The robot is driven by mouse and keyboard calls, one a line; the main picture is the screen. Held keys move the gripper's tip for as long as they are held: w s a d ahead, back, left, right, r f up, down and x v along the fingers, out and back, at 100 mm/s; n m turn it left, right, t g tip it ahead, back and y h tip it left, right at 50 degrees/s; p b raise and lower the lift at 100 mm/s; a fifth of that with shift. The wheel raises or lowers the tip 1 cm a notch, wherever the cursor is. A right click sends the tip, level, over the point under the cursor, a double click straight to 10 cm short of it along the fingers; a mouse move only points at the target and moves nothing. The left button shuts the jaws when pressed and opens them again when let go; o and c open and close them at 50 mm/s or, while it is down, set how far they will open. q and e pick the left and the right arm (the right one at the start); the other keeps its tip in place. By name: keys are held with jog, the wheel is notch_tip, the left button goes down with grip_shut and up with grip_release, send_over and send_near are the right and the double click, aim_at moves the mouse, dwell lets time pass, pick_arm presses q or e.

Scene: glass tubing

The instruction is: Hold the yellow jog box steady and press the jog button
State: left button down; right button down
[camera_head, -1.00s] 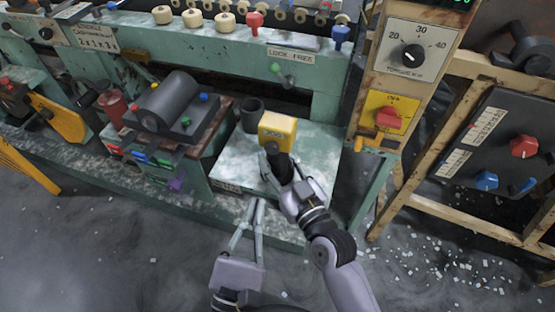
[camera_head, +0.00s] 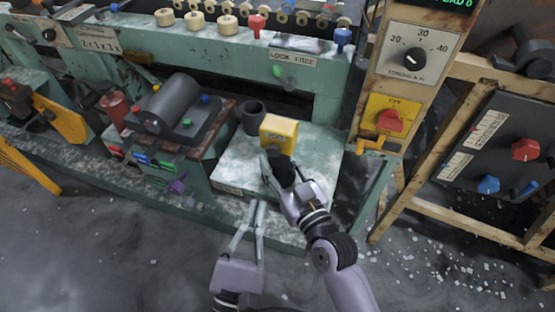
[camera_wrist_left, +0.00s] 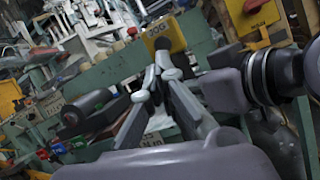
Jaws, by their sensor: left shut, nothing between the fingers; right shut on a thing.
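The yellow jog box (camera_head: 279,128) is over the pale green work surface, its lettered face towards me. A dark part (camera_head: 281,165) shows below it, at the right gripper. My right gripper (camera_head: 277,170) is shut on the jog box at this lower part; its fingers partly hide the grip. My left gripper (camera_head: 257,203) is shut and empty, below and left of the right gripper, apart from the box. I cannot make out the button.
A dark cup (camera_head: 253,118) stands left of the box on the work surface (camera_head: 235,164). A black roller unit (camera_head: 170,108) with coloured knobs is further left. A yellow panel with a red switch (camera_head: 390,121) stands to the right. Glass bits litter the floor.

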aim_at(274, 150)
pick_arm(q)
jog(key=shift+s+a+r+m+t, duration=0.1)
jog(key=shift+s+r+m+t, duration=0.25)
jog(key=shift+r+m+t, duration=0.4)
jog(key=shift+s+a+r+m+t, duration=0.1)
jog(key=shift+s+r+m+t, duration=0.4)
jog(key=shift+t, duration=0.4)
jog(key=shift+s+r+m+t, duration=0.25)
jog(key=shift+r+m+t, duration=0.35)
jog(key=shift+m+t, duration=0.2)
jog(key=shift+w, duration=0.1)
jog(key=w+d, duration=0.2)
jog(key=w, duration=0.6)
jog(key=shift+d, duration=0.4)
jog(key=shift+w, duration=0.2)
jog(key=shift+w+d, duration=0.1)
jog(key=shift+w, duration=0.2)
